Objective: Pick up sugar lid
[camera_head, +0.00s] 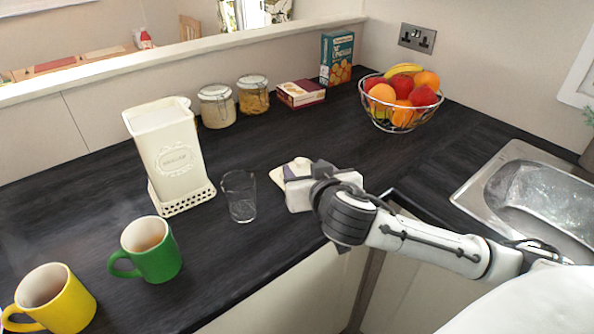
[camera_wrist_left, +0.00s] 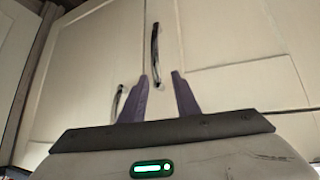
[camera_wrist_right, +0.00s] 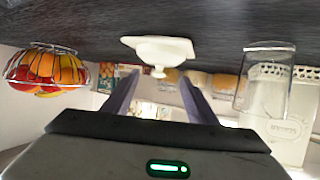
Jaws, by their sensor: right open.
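A cream sugar lid (camera_head: 279,174) lies on the dark counter, partly hidden behind my right gripper in the head view. In the right wrist view, which is upside down, the lid (camera_wrist_right: 160,46) lies flat with its knob pointing away from the counter. My right gripper (camera_wrist_right: 159,80) is open and empty; the knob appears ahead of and between its fingertips. I cannot tell the exact gap. A cream canister (camera_head: 170,152) with an open top and white contents stands left of the lid. My left gripper (camera_wrist_left: 160,76) is open and empty, facing cabinet doors.
A clear glass (camera_head: 240,197) stands between canister and lid. A green mug (camera_head: 160,262) and yellow mug (camera_head: 66,305) are at front left. Jars (camera_head: 216,107), boxes (camera_head: 300,94) and a fruit bowl (camera_head: 402,108) stand behind. The sink (camera_head: 490,185) is at right.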

